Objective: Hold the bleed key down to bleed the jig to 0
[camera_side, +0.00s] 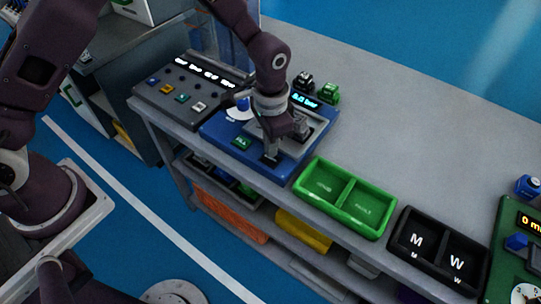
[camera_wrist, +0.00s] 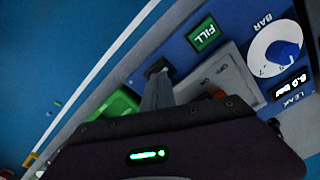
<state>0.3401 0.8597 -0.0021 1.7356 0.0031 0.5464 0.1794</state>
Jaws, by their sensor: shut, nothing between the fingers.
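The blue jig (camera_side: 222,130) lies on the grey bench, with a green FILL key (camera_side: 241,142) at its front left. A dark key (camera_side: 268,160), seemingly the bleed key, is at its front edge, and also shows in the wrist view (camera_wrist: 156,64). My gripper (camera_side: 271,153) is shut and empty, pointing down with its tips at the dark key; they appear to touch it, but I cannot tell how far it is pressed. The wrist view shows the shut fingers (camera_wrist: 157,82) there too.
A dial (camera_wrist: 275,50) marked BAR sits on the jig. A green two-part tray (camera_side: 319,187) and a black tray (camera_side: 440,246) marked M and W stand to the right. A grey control panel (camera_side: 190,90) is at left. The bench behind the trays is clear.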

